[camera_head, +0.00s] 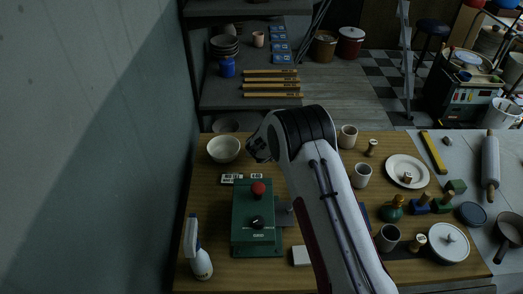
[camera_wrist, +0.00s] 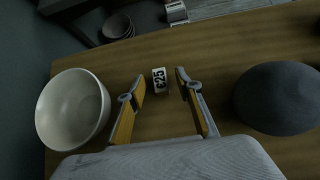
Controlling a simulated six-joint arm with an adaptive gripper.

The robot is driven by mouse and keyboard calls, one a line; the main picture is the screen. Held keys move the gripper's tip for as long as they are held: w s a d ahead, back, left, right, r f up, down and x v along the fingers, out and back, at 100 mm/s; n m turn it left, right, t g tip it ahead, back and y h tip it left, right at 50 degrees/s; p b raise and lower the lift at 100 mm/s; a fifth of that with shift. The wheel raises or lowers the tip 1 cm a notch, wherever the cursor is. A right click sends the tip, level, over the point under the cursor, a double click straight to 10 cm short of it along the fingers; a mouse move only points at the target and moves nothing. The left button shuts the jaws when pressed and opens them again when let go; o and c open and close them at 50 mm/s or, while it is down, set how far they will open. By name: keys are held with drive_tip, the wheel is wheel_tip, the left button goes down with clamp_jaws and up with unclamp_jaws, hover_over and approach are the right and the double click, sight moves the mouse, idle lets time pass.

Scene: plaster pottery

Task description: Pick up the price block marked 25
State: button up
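The price block marked 25 (camera_wrist: 159,80) is a small white block with dark print, on the wooden table in the wrist view. My gripper (camera_wrist: 160,77) is open, its two fingers pointing toward the block. The block appears between the fingertips in the picture, with a visible gap on both sides. I cannot tell how far above the table the fingertips are. In the head view my gripper (camera_head: 259,152) is beside the white bowl (camera_head: 223,149), partly hidden by my arm. I cannot make out the 25 block there.
The bowl (camera_wrist: 73,110) is left of my fingers in the wrist view, and a dark grey rounded object (camera_wrist: 282,98) is to the right. Two labelled blocks (camera_head: 231,178) (camera_head: 256,176) lie by a green box with a red knob (camera_head: 257,208).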

drive_tip(key=shift+x, duration=0.9)
drive_tip(key=c, duration=0.9)
